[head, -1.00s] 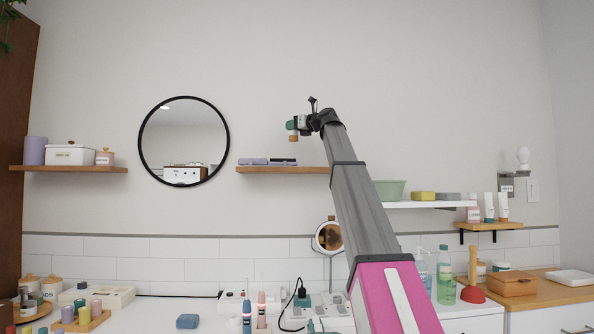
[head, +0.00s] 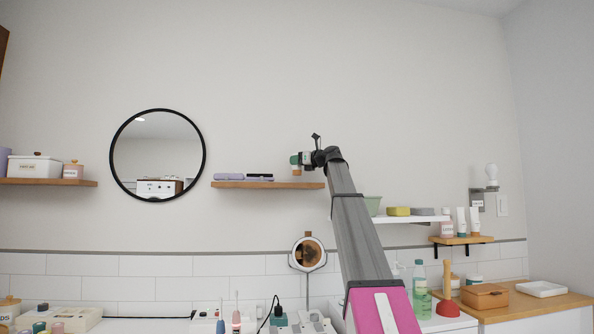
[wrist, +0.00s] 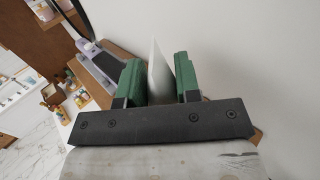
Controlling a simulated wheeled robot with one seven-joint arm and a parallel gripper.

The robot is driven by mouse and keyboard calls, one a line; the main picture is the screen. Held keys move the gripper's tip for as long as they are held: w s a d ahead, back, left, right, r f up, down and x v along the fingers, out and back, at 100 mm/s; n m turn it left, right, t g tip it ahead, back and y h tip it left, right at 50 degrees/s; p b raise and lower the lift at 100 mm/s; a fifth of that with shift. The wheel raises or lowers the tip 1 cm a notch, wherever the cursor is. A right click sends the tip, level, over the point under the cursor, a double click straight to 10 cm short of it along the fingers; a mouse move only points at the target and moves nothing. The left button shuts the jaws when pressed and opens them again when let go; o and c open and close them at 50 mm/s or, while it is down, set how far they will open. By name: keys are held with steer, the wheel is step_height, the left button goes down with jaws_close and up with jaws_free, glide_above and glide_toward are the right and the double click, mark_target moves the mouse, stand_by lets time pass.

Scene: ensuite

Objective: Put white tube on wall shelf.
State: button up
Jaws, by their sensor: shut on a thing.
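My gripper (head: 301,159) has green finger pads and is shut on a white tube (wrist: 158,75). In the wrist view the tube's pale body stands between the two pads. In the head view its tan end (head: 296,171) points down, and the pads hide most of its body. The tube looks upright, just above the right end of the middle wooden wall shelf (head: 235,185). I cannot tell whether it touches the shelf. This shelf also shows below the gripper in the wrist view (wrist: 122,52).
A lavender item (head: 228,177) and a dark-topped item (head: 259,177) lie on the shelf's left and middle. A round mirror (head: 157,155) hangs to the left. A white shelf (head: 400,219) is to the right. White tubes (head: 461,220) stand on a small wooden shelf (head: 462,240).

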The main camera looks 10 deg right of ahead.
mark_target(298, 168)
steer(key=shift+f, duration=1.65)
steer(key=shift+f, duration=0.1)
steer(key=o, duration=1)
steer(key=shift+s+d, duration=0.15)
steer(key=shift+s, duration=0.05)
steer(key=v, duration=1.1)
steer(key=shift+s+d, duration=0.2)
